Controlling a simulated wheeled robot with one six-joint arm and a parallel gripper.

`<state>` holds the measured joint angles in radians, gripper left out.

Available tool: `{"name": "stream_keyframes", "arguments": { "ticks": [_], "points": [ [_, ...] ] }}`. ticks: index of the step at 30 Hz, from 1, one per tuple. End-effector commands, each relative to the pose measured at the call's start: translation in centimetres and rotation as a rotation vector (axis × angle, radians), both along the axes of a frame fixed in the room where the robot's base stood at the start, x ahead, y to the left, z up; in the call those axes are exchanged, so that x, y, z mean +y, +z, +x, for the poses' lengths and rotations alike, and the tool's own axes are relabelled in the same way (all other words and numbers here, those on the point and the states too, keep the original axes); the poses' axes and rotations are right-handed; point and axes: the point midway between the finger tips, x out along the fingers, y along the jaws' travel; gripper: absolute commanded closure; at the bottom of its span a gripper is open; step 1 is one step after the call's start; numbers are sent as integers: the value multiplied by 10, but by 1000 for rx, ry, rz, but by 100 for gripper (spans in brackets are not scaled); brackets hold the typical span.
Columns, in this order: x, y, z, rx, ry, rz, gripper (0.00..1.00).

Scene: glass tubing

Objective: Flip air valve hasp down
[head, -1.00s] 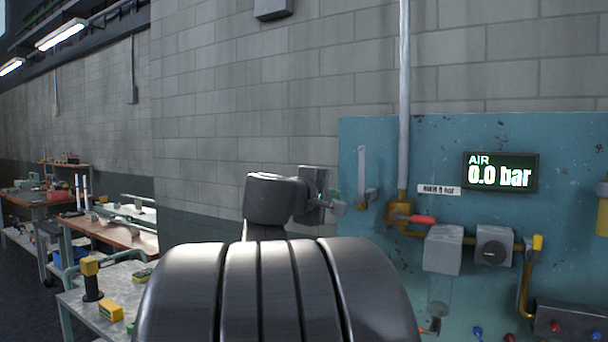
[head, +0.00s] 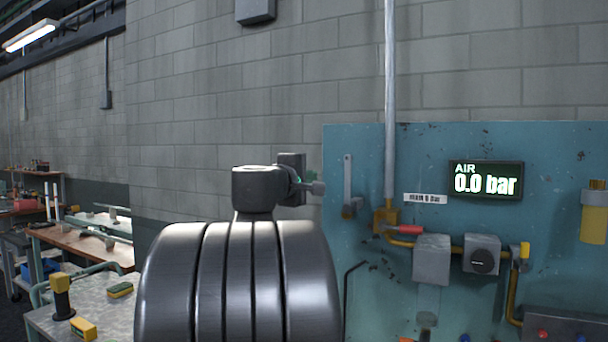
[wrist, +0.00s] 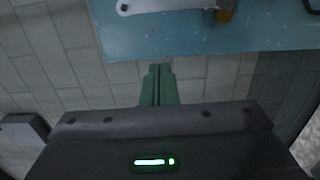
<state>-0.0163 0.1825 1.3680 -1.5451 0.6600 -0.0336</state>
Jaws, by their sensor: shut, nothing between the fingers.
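The air valve hasp (head: 348,180) is a flat grey bar with a hole at its top end. It stands upright at the panel's left edge, above a small brass-and-grey fitting (head: 352,207). In the wrist view part of the hasp (wrist: 172,4) shows along the top edge, with a brass piece beside it. My gripper (head: 318,187) is just left of the hasp in the head view, apart from it. Its green fingers (wrist: 158,70) are shut with nothing between them and point toward the panel edge. A red-handled valve (head: 411,230) sits lower right of the hasp.
The teal panel (head: 450,145) carries an AIR display (head: 486,180) reading 0.0 bar, a vertical pipe (head: 390,100), a grey box (head: 431,260) and a dark knob (head: 482,257). Workbenches (head: 75,245) stand at the left. Part of my arm hides the lower middle.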

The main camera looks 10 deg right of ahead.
Motion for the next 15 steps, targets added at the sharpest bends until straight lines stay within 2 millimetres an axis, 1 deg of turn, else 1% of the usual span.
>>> {"name": "stream_keyframes", "arguments": {
  "ticks": [1,7,10,15],
  "points": [
    [-8,2,10,2,-3,0,100],
    [-33,2,43,2,-2,1,100],
    [-48,2,34,0,-4,0,100],
    [-62,1,28,1,-1,1,100]
  ]
}}
